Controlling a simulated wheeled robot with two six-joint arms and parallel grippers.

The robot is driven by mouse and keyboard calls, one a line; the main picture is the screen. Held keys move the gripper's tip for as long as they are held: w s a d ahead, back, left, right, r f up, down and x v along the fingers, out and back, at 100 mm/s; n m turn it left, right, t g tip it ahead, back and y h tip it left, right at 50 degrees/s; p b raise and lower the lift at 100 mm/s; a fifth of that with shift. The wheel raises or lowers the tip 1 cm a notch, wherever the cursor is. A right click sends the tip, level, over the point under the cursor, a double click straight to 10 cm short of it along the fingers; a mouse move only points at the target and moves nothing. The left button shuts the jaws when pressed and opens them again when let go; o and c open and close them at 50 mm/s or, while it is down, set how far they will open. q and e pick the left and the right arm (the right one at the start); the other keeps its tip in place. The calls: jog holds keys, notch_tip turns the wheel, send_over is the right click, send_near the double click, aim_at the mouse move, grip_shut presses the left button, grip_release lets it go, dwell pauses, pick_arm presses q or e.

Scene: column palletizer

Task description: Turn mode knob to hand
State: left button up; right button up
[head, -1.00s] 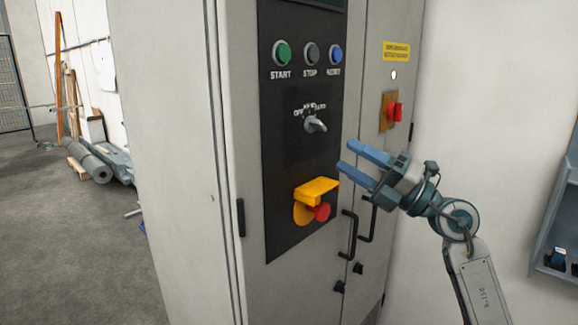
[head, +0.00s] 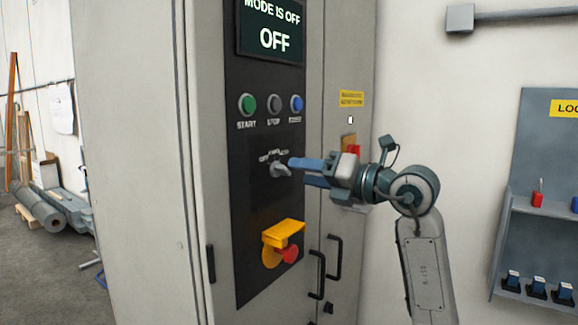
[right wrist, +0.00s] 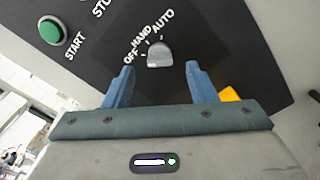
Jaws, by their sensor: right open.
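The mode knob (head: 280,170) is a small grey selector on the black panel of the cabinet, below the button row. In the right wrist view the knob (right wrist: 159,54) sits under the labels OFF, HAND and AUTO, ahead of and between the two blue fingers. The display (head: 272,28) reads "MODE IS OFF". My right gripper (head: 302,172) is open, its blue fingertips close to the right of the knob in the head view. In the right wrist view the gripper (right wrist: 160,82) has nothing between its fingers. My left gripper is not in view.
START (head: 247,104), STOP (head: 273,103) and blue reset (head: 297,103) buttons sit above the knob. Black door handles (head: 334,258) stick out at lower right. A lockout shelf (head: 540,215) hangs at right.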

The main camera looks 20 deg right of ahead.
aim_at(288, 170)
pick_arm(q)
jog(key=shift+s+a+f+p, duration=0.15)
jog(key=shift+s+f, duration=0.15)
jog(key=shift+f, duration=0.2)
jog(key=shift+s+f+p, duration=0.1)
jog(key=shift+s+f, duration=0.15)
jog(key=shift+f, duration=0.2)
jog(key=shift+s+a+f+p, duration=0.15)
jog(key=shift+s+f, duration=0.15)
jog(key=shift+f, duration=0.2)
pick_arm(e)
jog(key=shift+x, duration=2.4)
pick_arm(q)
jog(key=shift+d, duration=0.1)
pick_arm(e)
jog(key=shift+c, duration=0.3)
jog(key=c, duration=0.9)
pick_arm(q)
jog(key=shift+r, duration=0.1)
